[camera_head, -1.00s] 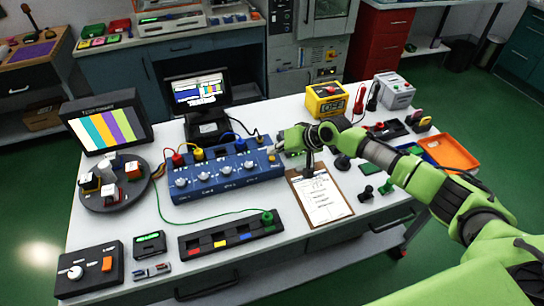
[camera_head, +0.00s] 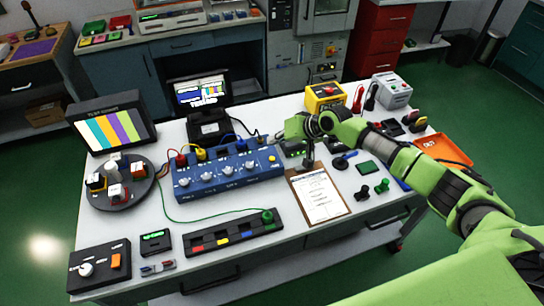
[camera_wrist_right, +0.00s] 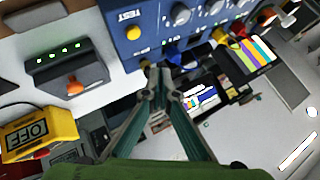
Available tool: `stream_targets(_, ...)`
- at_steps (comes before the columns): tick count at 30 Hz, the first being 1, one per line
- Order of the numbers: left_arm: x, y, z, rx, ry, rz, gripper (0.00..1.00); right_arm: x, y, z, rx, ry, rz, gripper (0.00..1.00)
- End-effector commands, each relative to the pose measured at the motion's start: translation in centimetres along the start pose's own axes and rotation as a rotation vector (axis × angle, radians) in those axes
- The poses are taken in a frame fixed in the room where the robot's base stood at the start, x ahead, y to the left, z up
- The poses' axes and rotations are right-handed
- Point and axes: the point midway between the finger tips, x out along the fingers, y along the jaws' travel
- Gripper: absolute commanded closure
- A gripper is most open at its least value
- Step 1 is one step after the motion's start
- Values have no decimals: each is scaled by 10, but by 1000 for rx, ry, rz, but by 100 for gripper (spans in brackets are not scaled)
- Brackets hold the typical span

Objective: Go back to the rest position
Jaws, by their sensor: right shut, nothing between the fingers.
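My right gripper (camera_head: 281,136) is shut and empty, above the back edge of the blue test box (camera_head: 235,186), near its right end. In the right wrist view the closed fingertips (camera_wrist_right: 160,76) point at the box (camera_wrist_right: 150,55), close to its yellow button. I cannot tell whether they touch it. My right arm reaches in from the lower right, over the right part of the table. My left gripper is not in view.
A clipboard (camera_head: 318,211) lies right of the blue box. A yellow OFF box (camera_head: 326,97), a grey box (camera_head: 391,90) and an orange tray (camera_head: 449,149) stand around the right arm. Left are a test chart (camera_head: 111,123) and a round dark tray (camera_head: 145,197).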

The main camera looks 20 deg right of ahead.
Motion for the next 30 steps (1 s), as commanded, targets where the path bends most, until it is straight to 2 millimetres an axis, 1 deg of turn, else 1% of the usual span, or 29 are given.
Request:
stream_targets(16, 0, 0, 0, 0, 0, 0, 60, 0, 0, 1, -1, -1, -1, 100)
stream_targets(17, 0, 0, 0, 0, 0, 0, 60, 1, -1, 3, -3, -4, -1, 100)
stream_targets(19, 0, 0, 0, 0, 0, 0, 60, 5, -6, 16, -19, -21, -7, 100)
stream_targets(20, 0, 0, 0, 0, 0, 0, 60, 7, -11, 24, -32, -33, -11, 100)
stream_targets(23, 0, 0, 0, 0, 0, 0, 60, 17, -31, 72, -101, -94, -31, 100)
stream_targets(24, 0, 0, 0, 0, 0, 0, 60, 20, -41, 98, -139, -124, -41, 100)
stream_targets(25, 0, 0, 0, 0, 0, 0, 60, 21, -50, 117, -170, -145, -48, 100)
stream_targets(26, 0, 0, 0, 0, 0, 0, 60, 21, -57, 136, -200, -162, -54, 100)
stream_targets(27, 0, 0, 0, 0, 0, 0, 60, 19, -66, 159, -239, -183, -61, 100)
stream_targets(30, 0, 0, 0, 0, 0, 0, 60, 9, -83, 208, -321, -217, -63, 100)
